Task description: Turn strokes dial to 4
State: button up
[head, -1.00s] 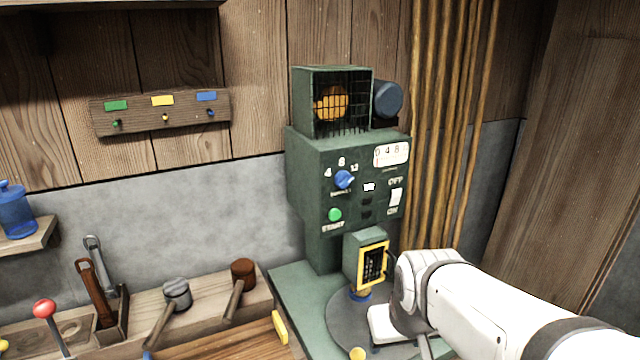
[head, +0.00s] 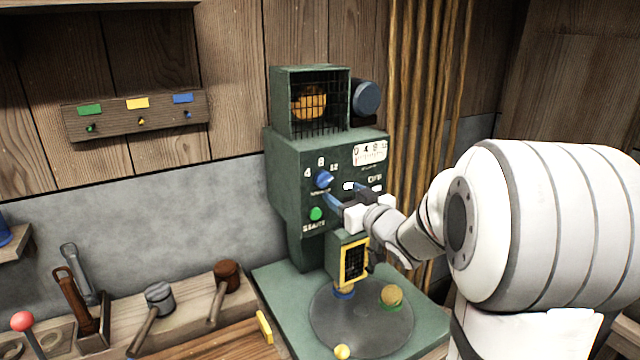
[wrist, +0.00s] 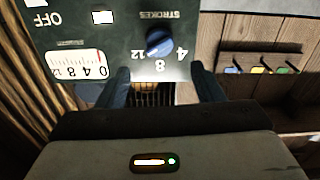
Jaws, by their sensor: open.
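The blue strokes dial (head: 323,180) is on the front of the green machine (head: 285,190), with 4, 8 and 12 marked around it. In the wrist view, which shows the panel upside down, the dial (wrist: 158,42) appears turned toward 12. My gripper (head: 345,193) is in front of the panel, just below and right of the dial in the head view. In the wrist view its two dark blue fingers (wrist: 162,82) are spread and empty. The dial lies ahead of the gap between them, with no contact visible.
A green start button (head: 316,214) is below the dial. A small display (head: 370,152) and an ON/OFF switch are to the right, the switch partly hidden by my gripper. Hammers (head: 158,298) lie on the left bench.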

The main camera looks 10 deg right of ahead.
aim_at(326, 181)
jog(key=p+x, duration=0.1)
jog(key=x, duration=0.6)
jog(key=shift+w+a+f, duration=0.1)
